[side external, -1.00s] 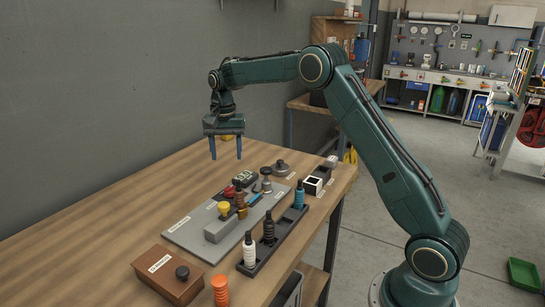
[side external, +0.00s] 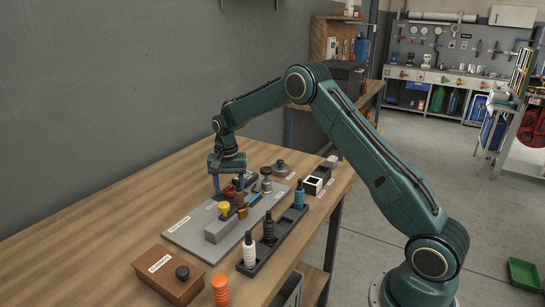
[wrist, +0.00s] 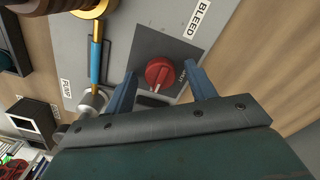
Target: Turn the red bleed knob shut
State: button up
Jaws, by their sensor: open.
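The red bleed knob (wrist: 160,73) sits on a dark square plate (wrist: 150,45) beside the BLEED label (wrist: 198,18) in the wrist view. A pale pointer line shows on its lower part. In the side view the knob (side external: 229,191) is small and partly hidden by my gripper. My gripper (wrist: 162,82) is open, with one blue finger on each side of the knob and a visible gap to it. In the side view my gripper (side external: 228,185) points down over the grey panel (side external: 190,232). I cannot tell how far down the fingers reach beside the knob.
A yellow knob (side external: 224,208) and a brass fitting stand close by on the panel. A brown box (side external: 168,285) and an orange ribbed piece (side external: 221,291) are at the near end. The table's left side is clear.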

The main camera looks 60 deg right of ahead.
jog(key=c, duration=1)
jog(key=shift+n, duration=0.4)
jog(key=n, duration=0.7)
jog(key=shift+d+n, duration=0.1)
jog(key=shift+n, duration=0.3)
jog(key=n, duration=0.4)
jog(key=shift+n, duration=0.3)
jog(key=n, duration=0.4)
jog(key=shift+n, duration=0.4)
